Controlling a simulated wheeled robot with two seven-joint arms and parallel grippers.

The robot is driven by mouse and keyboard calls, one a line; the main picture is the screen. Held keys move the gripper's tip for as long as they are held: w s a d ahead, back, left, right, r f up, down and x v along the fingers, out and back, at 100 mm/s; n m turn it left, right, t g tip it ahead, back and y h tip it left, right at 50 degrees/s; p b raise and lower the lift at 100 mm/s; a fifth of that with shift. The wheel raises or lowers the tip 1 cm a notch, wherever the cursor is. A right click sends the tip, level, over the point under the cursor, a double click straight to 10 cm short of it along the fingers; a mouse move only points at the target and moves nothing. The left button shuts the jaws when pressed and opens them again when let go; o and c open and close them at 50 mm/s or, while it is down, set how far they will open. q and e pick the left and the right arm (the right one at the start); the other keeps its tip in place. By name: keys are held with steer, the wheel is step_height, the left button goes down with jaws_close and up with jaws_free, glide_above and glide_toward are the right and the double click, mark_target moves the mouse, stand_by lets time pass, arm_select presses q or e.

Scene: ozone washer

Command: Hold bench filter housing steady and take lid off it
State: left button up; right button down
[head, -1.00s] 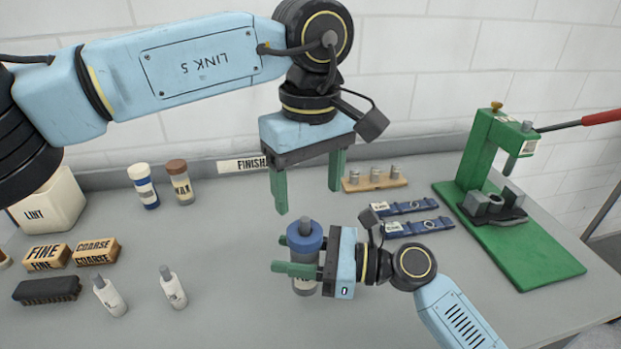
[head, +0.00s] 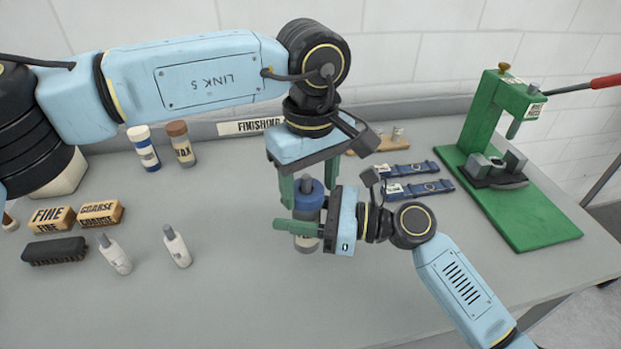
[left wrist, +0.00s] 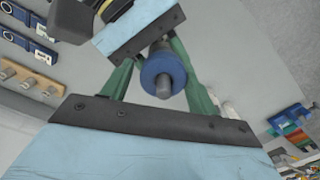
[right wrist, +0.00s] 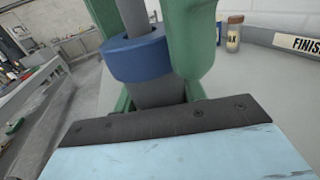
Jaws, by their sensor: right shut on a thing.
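The bench filter housing (head: 306,243) stands upright on the bench, a grey cylinder with a blue lid (head: 310,197) and a grey stem on top. My right gripper (head: 298,226) comes in from the right and is shut around the housing's body below the lid. My left gripper (head: 307,204) points down from above, its green fingers open on either side of the lid. The left wrist view also shows the lid (left wrist: 163,74) between the left fingers, with gaps visible. In the right wrist view the lid (right wrist: 139,58) sits on the grey body (right wrist: 160,92).
A green press (head: 500,150) stands at the right. Blue strap-like parts (head: 412,180) lie close to my right gripper. Two white bottles (head: 177,246), a black brush (head: 54,250) and labelled blocks (head: 52,220) are at left. The front of the bench is clear.

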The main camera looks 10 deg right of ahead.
arm_select(q)
steer(key=shift+d, duration=0.15)
steer(key=c, duration=0.7)
steer(key=n, duration=0.3)
steer(key=shift+d+r, duration=0.1)
steer(key=n, duration=0.4)
steer(key=shift+w, duration=0.15)
steer(key=n, duration=0.5)
steer(key=shift+w+n, duration=0.15)
steer(key=shift+n, duration=0.15)
steer(key=n, duration=0.3)
steer(key=shift+w+n, duration=0.1)
steer(key=shift+n, duration=0.2)
steer(key=n, duration=0.4)
steer(key=shift+w+a+r, duration=0.1)
steer(key=shift+w+a, duration=0.05)
steer(key=shift+a, duration=0.15)
steer(key=o, duration=1.1)
steer(key=shift+c, duration=0.2)
